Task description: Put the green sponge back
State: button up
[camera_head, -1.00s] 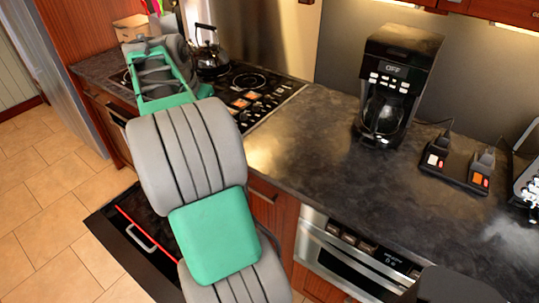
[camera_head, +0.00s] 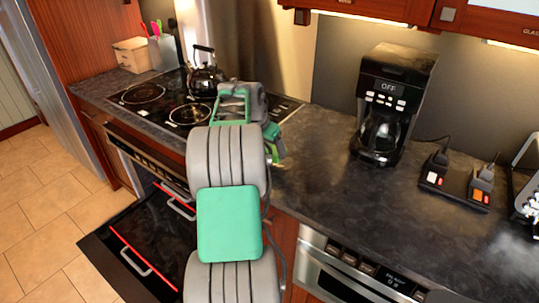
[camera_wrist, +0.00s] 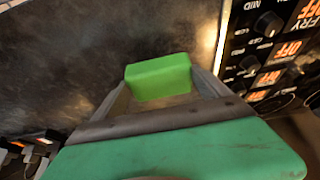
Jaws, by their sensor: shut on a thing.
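The bright green sponge (camera_wrist: 158,78) is in the middle of the wrist view, pinched between the fingertips of my gripper (camera_wrist: 160,88). Dark countertop shows behind it, and how high it is above the counter is hard to tell. In the head view my arm reaches over the counter beside the cooktop. There my arm links mostly hide the gripper, and I cannot make out the sponge clearly.
The cooktop (camera_head: 160,100) with a kettle (camera_head: 205,75) is at left, above an open oven door (camera_head: 140,245). A coffee maker (camera_head: 388,105) and a charger dock (camera_head: 455,182) stand at right. The countertop (camera_head: 325,160) between cooktop and coffee maker is clear.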

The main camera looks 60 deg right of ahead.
aim_at(270, 156)
jog(key=shift+s+d+f, duration=0.1)
jog(key=shift+d+f, duration=0.05)
jog(key=shift+f, duration=1.8)
jog(key=o, duration=1)
jog(key=shift+o, duration=0.2)
jog(key=shift+r, duration=0.55)
jog(key=s+v, duration=0.1)
jog(key=v, duration=1)
jog(key=w+a+n+t, duration=0.1)
jog(key=w+a+n, duration=0.25)
jog(key=a, duration=0.55)
jog(key=w+a+n+t+y, duration=0.1)
jog(key=w+a+n, duration=0.3)
jog(key=a, duration=0.6)
jog(key=w+a+n+t, duration=0.1)
jog(key=w+a+n, duration=0.2)
jog(key=w+a, duration=0.45)
jog(key=s+a+f+n+y, duration=0.1)
jog(key=s+a+f+n, duration=0.2)
jog(key=a, duration=0.9)
jog(key=s+a+f+n+t+y, duration=0.1)
jog(key=s+a+f+n, duration=0.3)
jog(key=a, duration=0.9)
jog(key=shift+s+n+y, duration=0.8)
jog(key=shift+s+n, duration=0.15)
jog(key=shift+n, duration=0.3)
